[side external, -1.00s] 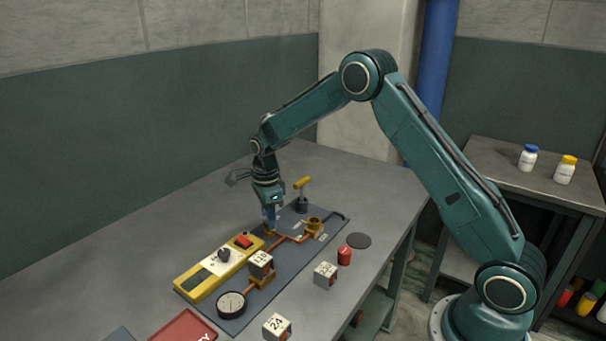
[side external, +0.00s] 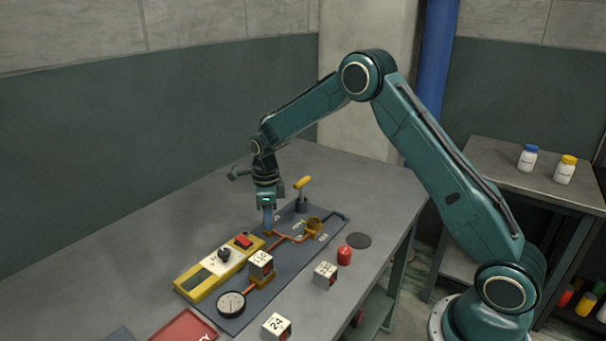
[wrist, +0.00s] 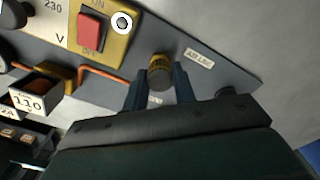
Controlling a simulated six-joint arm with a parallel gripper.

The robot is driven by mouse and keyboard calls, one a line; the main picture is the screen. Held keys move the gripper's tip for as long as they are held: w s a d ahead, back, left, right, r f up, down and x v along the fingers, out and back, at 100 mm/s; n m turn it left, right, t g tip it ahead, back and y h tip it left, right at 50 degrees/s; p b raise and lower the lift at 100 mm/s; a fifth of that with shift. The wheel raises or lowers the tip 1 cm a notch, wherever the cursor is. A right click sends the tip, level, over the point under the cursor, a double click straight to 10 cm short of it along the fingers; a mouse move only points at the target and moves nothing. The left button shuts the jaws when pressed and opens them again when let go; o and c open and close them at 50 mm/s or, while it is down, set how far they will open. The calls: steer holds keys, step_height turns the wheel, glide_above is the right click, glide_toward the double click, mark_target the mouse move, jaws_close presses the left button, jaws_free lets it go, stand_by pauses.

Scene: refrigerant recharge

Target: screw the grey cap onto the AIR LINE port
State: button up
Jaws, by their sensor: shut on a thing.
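The AIR LINE label (wrist: 199,58) is beside a brass port (wrist: 159,61) on the dark panel. A dark grey cap (wrist: 160,83) is between my fingers and lined up with the brass port. My gripper (wrist: 160,80) is shut on this cap, one finger on each side. From this angle I cannot tell whether the cap is seated on the thread. In the side external view my gripper (side external: 268,228) points straight down at the panel (side external: 287,263), and its fingers hide the cap there.
A yellow power box with a red switch (side external: 243,241) lies beside the port. A yellow-handled valve (side external: 302,188) stands behind it. A copper pipe (side external: 289,239), brass cup (side external: 313,225), gauge (side external: 231,304), numbered cubes (side external: 325,274) and red cylinder (side external: 344,256) are nearby.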

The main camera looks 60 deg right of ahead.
steer(key=shift+s+f, duration=0.1)
steer(key=shift+f, duration=0.1)
steer(key=shift+m, duration=0.4)
steer(key=o, duration=1.4)
steer(key=shift+r, duration=0.15)
steer(key=shift+c, duration=0.2)
steer(key=shift+r, duration=0.2)
steer(key=shift+r, duration=3.35)
